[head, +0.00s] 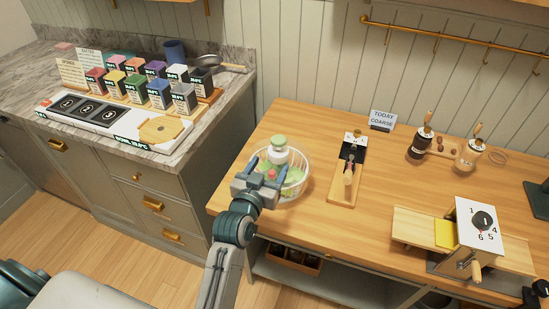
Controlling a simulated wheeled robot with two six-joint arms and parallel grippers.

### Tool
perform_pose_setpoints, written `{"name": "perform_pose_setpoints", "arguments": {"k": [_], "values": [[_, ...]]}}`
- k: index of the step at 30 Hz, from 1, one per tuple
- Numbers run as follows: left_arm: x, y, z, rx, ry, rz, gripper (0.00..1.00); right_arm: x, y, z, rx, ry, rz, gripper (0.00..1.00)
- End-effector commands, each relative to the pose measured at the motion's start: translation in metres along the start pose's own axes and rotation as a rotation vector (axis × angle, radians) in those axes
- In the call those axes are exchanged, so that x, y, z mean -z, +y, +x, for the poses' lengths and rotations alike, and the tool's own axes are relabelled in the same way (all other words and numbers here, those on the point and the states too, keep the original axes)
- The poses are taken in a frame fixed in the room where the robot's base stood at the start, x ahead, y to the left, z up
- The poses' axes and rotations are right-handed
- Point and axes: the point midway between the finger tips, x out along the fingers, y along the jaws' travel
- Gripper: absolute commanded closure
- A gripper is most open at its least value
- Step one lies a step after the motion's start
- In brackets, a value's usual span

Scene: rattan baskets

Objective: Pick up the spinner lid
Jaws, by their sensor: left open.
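A round clear or white wire-like bowl (302,163) stands near the left front corner of the wooden counter. A white piece with a pale green knob (279,142) rises at its back; it looks like the spinner lid, but I cannot tell for sure. Green and reddish contents show inside the bowl. My left gripper (269,166) is open over the front left of the bowl, its two blue fingers pointing toward the white piece. The fingers are apart, with nothing clearly between them. The gripper hides the bowl's front left side. My right gripper is not in view.
A black and wooden slicer-like board (348,170) stands right of the bowl. A crank device with a numbered dial (482,222) is at the right. Two hand grinders (422,145) stand behind it. Coloured boxes (158,92) fill the left counter. Bare wood lies around the bowl.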

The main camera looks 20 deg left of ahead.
Motion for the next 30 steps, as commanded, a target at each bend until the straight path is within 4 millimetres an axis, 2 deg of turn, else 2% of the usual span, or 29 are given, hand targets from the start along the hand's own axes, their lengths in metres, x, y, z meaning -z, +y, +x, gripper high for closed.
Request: {"name": "perform_pose_setpoints", "arguments": {"k": [3,9,16,22,27,30], "values": [[0.011,0.000,0.013,0.004,0.028,-0.001,0.35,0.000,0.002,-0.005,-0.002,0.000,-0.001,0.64],[0.012,0.000,0.045,0.004,0.025,0.001,0.35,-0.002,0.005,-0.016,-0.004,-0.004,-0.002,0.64],[0.012,-0.002,0.062,0.005,0.025,0.000,0.35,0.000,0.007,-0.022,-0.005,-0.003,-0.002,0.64],[0.018,-0.009,0.088,0.005,0.023,0.002,0.35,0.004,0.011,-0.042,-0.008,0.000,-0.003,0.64],[0.015,-0.009,0.106,0.005,0.023,-0.001,0.35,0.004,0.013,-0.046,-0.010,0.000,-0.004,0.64],[0.013,-0.009,0.109,0.005,0.023,-0.001,0.35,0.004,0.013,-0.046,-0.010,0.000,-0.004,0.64]]}}
